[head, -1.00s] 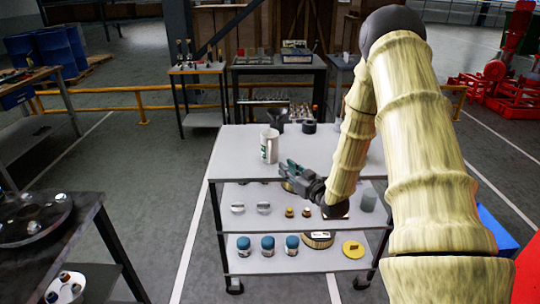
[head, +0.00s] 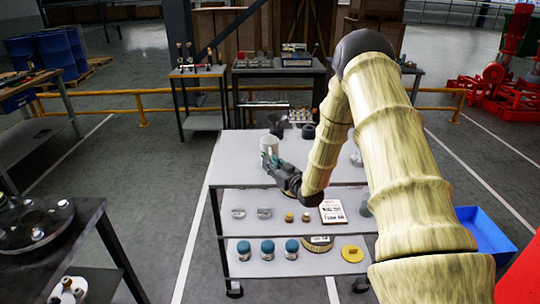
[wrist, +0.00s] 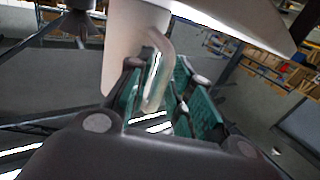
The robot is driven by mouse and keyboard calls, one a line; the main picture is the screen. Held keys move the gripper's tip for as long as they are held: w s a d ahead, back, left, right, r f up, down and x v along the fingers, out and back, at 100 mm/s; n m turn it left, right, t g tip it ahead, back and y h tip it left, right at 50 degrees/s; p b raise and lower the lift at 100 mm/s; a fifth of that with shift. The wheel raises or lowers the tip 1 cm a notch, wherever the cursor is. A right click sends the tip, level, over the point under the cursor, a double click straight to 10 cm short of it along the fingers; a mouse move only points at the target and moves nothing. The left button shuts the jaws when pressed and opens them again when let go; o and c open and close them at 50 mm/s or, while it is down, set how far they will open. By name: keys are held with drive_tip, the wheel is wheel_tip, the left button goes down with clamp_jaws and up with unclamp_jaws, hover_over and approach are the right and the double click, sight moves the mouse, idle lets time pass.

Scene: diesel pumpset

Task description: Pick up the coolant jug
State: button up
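The coolant jug (head: 269,145) is a pale upright container with a green mark, standing on the top shelf of the white trolley (head: 240,160). In the wrist view the jug (wrist: 125,45) is close up, with its looped handle (wrist: 160,70) facing me. My gripper (head: 272,165) is right at the jug's near side and covers its lower part. In the wrist view my gripper (wrist: 160,92) has its teal-padded fingers apart, with the handle's lower end between them. I see no clear closing on the handle; contact cannot be told.
A dark funnel-like item (head: 276,122) and a black ring (head: 308,131) stand behind the jug. Lower shelves hold several blue-capped jars (head: 268,248), a sign card (head: 333,211) and a yellow cap (head: 352,252). A yellow rail (head: 150,107) runs behind the trolley.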

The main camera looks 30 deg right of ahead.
sight(270, 154)
drive_tip(key=shift+w, duration=0.3)
clamp_jaws()
drive_tip(key=shift+r, duration=0.2)
drive_tip(key=shift+r+b, duration=0.55)
drive_tip(key=shift+r, duration=1)
drive_tip(key=s+a+b, duration=0.1)
drive_tip(key=s+a, duration=0.2)
drive_tip(key=s, duration=0.4)
drive_tip(key=s+a+r+b, duration=0.1)
drive_tip(key=s+a, duration=0.2)
drive_tip(key=s, duration=0.4)
drive_tip(key=shift+s+a+r+b, duration=0.15)
drive_tip(key=shift+s+r+b, duration=0.15)
drive_tip(key=shift+b, duration=0.1)
